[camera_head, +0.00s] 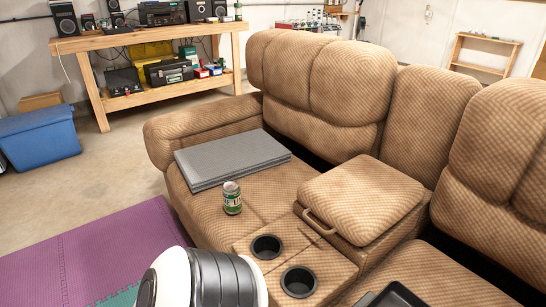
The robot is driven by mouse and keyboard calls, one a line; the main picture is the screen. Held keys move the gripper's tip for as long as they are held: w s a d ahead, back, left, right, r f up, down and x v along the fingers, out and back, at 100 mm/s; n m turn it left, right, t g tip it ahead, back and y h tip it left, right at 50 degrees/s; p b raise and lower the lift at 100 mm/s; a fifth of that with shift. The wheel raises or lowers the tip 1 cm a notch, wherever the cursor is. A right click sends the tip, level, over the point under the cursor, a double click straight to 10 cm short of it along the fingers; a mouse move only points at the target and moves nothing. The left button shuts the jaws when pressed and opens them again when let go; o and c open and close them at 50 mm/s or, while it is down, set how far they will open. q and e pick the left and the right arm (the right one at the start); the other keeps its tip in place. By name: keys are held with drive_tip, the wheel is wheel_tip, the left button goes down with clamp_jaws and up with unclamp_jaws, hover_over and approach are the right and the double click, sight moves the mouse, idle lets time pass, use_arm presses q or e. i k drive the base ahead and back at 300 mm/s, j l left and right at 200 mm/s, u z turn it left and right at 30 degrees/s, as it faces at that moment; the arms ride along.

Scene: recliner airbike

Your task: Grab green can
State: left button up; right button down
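A green can (232,197) with a silver top stands upright on the seat of the tan recliner sofa (205,221). It is just in front of a grey flat stack (232,158) lying on the same seat. The can's front is in plain view with nothing covering it.
Two black cup holders (267,246) and a padded console lid (361,196) lie right of the can. A dark flat object (395,295) is cut off at the lower right. A purple mat (110,252) covers the floor at left. A wooden workbench (150,38) stands behind.

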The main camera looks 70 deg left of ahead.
sight(231, 190)
drive_tip(key=u, duration=2.55)
